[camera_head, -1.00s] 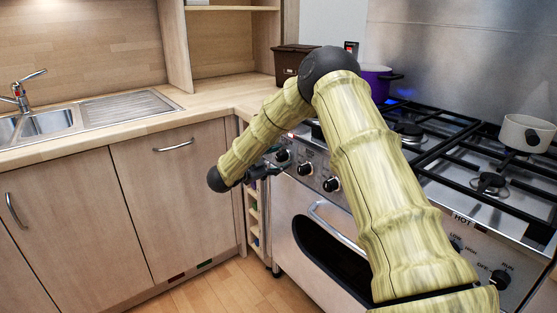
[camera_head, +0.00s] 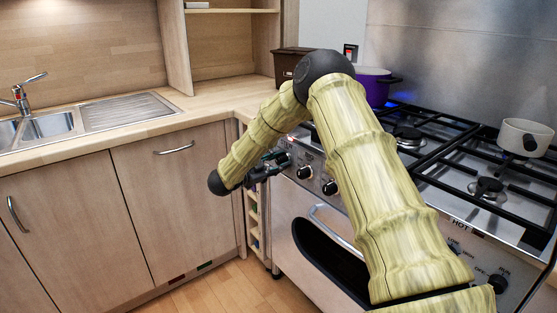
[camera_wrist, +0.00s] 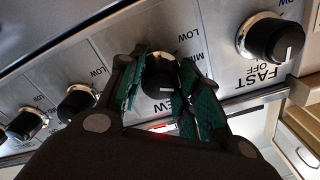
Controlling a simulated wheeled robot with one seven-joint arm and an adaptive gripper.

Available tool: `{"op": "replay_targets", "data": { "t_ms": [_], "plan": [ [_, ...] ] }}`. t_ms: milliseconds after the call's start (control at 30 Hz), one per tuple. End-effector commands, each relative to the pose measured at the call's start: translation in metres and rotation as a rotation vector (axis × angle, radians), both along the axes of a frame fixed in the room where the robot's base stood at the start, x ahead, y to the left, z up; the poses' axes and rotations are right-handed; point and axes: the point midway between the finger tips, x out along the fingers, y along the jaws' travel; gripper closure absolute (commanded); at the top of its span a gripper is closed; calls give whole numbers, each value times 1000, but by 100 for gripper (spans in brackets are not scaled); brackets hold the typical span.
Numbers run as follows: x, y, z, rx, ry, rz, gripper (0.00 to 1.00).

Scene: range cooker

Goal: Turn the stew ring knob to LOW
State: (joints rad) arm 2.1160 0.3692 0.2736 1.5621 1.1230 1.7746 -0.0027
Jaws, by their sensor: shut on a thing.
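My gripper (camera_wrist: 162,88) is shut on a black knob (camera_wrist: 160,72) on the steel front panel in the wrist view, one green-padded finger on each side. The knob's white mark points downward in that upside-down view. In the head view my gripper (camera_head: 277,160) is at the panel's left end, and the arm hides part of the panel.
A knob (camera_wrist: 270,40) marked FAST is to the right in the wrist view, with more knobs (camera_wrist: 78,102) to the left. In the head view, a purple pot (camera_head: 374,86) and a white pan (camera_head: 525,137) stand on the hob. The floor (camera_head: 215,290) is clear.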

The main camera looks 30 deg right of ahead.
Motion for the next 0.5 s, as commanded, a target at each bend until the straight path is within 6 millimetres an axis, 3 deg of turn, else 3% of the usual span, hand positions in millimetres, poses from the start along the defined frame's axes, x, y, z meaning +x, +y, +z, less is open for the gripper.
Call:
{"op": "replay_targets", "data": {
  "t_ms": [500],
  "plan": [
    [-1,1,5,-36,443,2,90]
  ]
}}
